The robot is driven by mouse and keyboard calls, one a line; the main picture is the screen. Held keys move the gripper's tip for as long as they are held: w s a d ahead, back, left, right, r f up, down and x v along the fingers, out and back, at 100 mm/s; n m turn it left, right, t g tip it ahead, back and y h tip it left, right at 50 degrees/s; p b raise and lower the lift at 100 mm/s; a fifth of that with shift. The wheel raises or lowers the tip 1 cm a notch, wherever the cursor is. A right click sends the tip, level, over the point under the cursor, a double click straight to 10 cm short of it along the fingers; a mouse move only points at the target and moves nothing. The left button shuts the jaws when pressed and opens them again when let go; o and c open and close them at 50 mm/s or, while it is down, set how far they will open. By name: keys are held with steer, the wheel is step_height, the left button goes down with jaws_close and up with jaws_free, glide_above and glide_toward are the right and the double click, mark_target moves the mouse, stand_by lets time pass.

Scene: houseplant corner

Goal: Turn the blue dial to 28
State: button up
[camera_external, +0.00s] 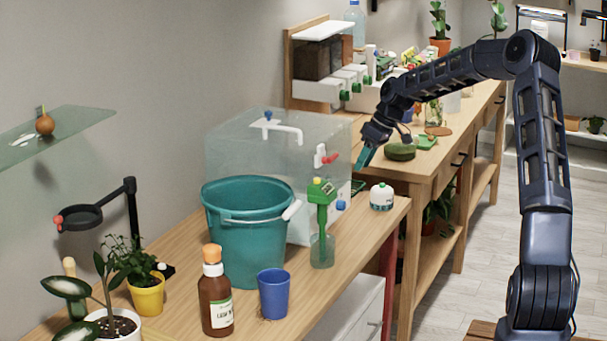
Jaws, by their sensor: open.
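A small blue knob (341,206), which looks like the blue dial, sits low on the right side of the translucent tank (225,150). Any numbers or pointer on it are too small to read. My gripper (362,161) is above and a little to the right of the knob, beside the tank's right edge. Its teal fingers point down, and it is open and apart from the knob. I see nothing between the fingers.
A red-handled tap (327,157) sticks out of the tank. Bare wood (345,262) shows at the bench front.

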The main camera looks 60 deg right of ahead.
mark_target(345, 203)
steer(key=x, duration=1.2)
steer(key=shift+s+f, duration=0.15)
steer(key=shift+f, duration=0.35)
steer(key=c, duration=1)
